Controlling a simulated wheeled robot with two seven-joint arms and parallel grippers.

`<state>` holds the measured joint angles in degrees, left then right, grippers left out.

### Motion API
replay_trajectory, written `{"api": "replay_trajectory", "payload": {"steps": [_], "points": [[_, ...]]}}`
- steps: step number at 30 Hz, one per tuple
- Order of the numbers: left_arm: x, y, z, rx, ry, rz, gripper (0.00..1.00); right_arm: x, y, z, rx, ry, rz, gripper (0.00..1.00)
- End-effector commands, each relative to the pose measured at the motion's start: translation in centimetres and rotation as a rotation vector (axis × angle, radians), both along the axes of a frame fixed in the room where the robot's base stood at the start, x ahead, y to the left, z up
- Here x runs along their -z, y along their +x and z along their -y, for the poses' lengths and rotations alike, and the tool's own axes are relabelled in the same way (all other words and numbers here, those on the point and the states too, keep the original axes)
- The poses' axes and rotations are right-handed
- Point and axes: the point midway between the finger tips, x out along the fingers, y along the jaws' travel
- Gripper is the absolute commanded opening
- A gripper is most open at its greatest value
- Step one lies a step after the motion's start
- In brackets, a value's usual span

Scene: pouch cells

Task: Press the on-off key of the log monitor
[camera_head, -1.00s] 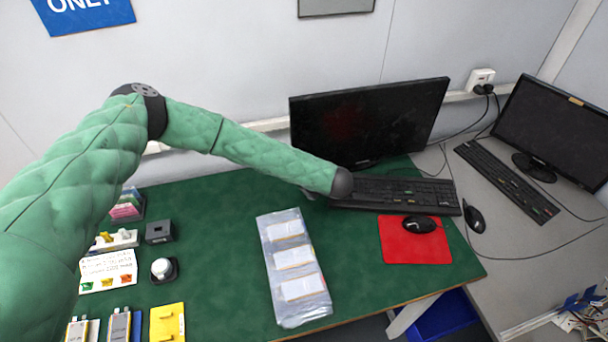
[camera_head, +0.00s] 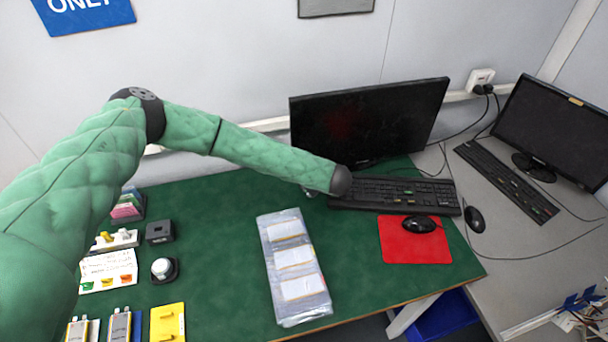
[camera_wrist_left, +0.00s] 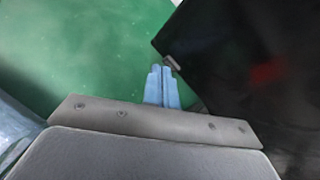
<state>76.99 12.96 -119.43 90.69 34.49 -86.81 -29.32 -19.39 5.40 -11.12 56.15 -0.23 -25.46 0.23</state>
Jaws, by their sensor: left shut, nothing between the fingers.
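A black monitor (camera_head: 370,125) with a dark screen and a faint red patch stands at the back of the green table. A second dark monitor (camera_head: 556,128) stands at the right; no label tells which is the log monitor. My left arm reaches to the first monitor's lower edge. In the left wrist view my left gripper's blue fingers (camera_wrist_left: 162,87) are shut and empty, close to the edge of the black monitor (camera_wrist_left: 250,70). A small grey piece (camera_wrist_left: 172,62) shows at that edge, just beyond the fingertips. I cannot tell whether it is the key or whether they touch. My right gripper is not in view.
A black keyboard (camera_head: 395,194) lies in front of the monitor, beside my arm's end. A mouse (camera_head: 419,224) sits on a red mat (camera_head: 400,250). A clear pouch tray (camera_head: 294,268) lies mid-table. Small boxes and cards stand at the left.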

Motion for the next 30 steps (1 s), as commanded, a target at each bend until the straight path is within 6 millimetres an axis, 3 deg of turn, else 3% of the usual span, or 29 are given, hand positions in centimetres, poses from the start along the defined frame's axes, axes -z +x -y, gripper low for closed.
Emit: {"api": "replay_trajectory", "payload": {"steps": [16, 30], "points": [[0.0, 0.3, -0.1, 0.0, 0.0, 0.0, 0.0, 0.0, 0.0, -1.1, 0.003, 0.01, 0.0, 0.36], [-0.1, -1.0, 0.3, 0.0, 0.0, -0.002, 0.0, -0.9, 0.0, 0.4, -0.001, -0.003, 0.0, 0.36]]}}
